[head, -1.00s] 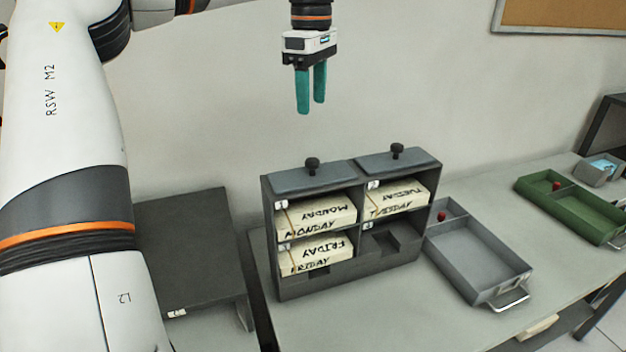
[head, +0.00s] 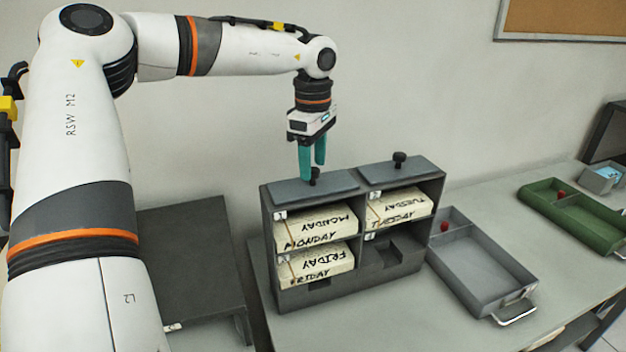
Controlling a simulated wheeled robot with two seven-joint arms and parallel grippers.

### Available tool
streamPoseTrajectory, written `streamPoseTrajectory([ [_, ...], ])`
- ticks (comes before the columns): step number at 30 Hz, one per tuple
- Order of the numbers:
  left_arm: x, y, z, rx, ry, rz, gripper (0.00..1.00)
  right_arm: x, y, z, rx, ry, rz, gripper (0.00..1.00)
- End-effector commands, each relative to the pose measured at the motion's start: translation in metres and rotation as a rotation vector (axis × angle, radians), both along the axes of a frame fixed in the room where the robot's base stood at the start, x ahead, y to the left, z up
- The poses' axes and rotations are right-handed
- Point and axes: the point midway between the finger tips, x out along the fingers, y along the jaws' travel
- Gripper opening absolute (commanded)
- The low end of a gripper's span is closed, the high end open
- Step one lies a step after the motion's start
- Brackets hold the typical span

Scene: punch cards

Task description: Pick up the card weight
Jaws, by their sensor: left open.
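Two flat grey card weights with black knobs lie on top of a dark grey rack (head: 350,289). The left card weight (head: 300,191) is above the Monday compartment; the right card weight (head: 402,172) is above the Tuesday compartment. My left gripper (head: 312,175) points down at the left weight's knob, with its teal fingers open. One finger partly hides the knob, and I cannot tell whether they touch. My right gripper is not in view.
The rack holds Monday cards (head: 318,228), Tuesday cards (head: 398,208) and Friday cards (head: 316,266); its lower right compartment is empty. A grey tray (head: 483,304) stands right of it, a green tray (head: 578,226) farther right. A dark stand (head: 190,255) is at left.

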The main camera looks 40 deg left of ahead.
Motion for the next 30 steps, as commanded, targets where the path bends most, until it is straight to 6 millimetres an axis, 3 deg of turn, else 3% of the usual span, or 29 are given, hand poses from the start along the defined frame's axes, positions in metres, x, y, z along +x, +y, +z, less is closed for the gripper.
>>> streamPoseTrajectory([
  [1,-0.001,0.000,-0.004,-0.003,0.005,-0.001,0.52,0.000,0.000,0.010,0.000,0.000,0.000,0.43],
  [6,0.000,0.000,-0.024,-0.002,0.002,0.000,0.52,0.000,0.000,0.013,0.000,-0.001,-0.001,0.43],
  [14,0.000,0.000,-0.027,-0.001,0.000,0.000,0.50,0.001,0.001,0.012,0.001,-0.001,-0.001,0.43],
  [23,0.000,0.000,-0.027,-0.001,0.000,0.000,0.01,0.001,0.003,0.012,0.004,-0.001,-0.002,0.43],
  [30,0.000,0.000,-0.026,0.000,-0.003,0.000,0.00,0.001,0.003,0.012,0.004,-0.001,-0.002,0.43],
])
